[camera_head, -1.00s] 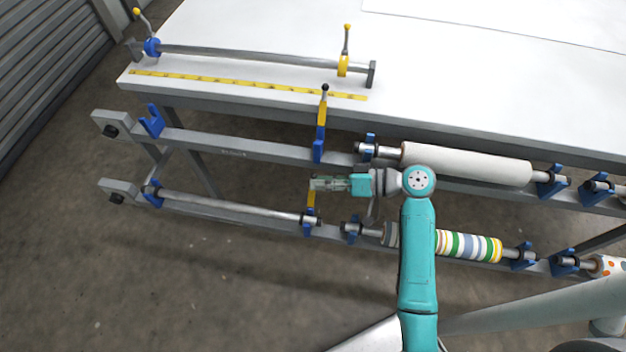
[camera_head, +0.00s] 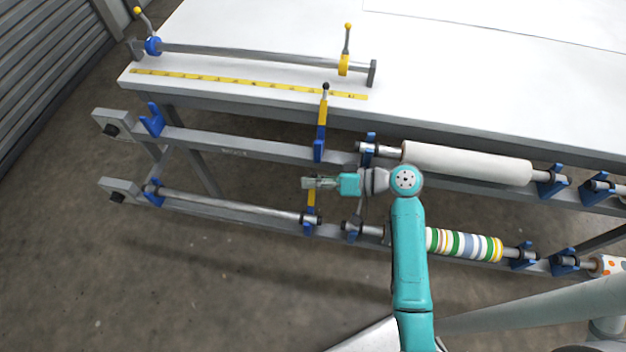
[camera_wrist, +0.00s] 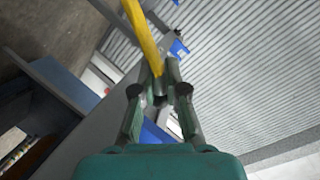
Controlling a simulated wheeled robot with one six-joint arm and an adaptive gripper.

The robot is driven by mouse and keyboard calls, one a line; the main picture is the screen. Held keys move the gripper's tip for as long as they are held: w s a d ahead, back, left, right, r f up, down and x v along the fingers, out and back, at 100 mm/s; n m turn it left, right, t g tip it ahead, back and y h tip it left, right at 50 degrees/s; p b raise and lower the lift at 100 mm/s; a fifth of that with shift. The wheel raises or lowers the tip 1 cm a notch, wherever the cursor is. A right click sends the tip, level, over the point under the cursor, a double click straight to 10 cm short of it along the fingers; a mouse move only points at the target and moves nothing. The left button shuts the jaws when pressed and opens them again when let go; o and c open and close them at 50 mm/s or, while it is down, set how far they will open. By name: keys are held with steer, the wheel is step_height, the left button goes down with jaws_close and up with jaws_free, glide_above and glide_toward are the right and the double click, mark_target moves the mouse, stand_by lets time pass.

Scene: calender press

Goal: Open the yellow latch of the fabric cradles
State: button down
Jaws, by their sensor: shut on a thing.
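The lower yellow latch (camera_head: 311,199) stands up from a blue cradle (camera_head: 308,226) at the right end of the bare lower shaft (camera_head: 235,204). My gripper (camera_head: 309,183) is at the latch's top and hides its tip. In the wrist view the yellow latch (camera_wrist: 143,36) runs down to my fingertips (camera_wrist: 160,76), which are shut on it. The upper latch (camera_head: 322,112) has a yellow arm with a black knob and stands raised above a blue cradle (camera_head: 318,150). That upper cradle holds no shaft.
A white fabric roll (camera_head: 467,164) and a striped roll (camera_head: 465,244) lie in blue cradles to the right. The white table (camera_head: 240,38) carries a metal bar (camera_head: 250,58) with yellow knobs. Open floor (camera_head: 190,275) lies in front of the lower rail.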

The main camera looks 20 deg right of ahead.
steer(key=shift+s+a+r+n+t, duration=0.3)
steer(key=shift+s+a+n, duration=0.1)
steer(key=shift+s+n, duration=0.15)
steer(key=c, duration=1.2)
jaws_free()
steer(key=shift+r, duration=0.1)
steer(key=shift+s, duration=0.1)
steer(key=v, duration=1.2)
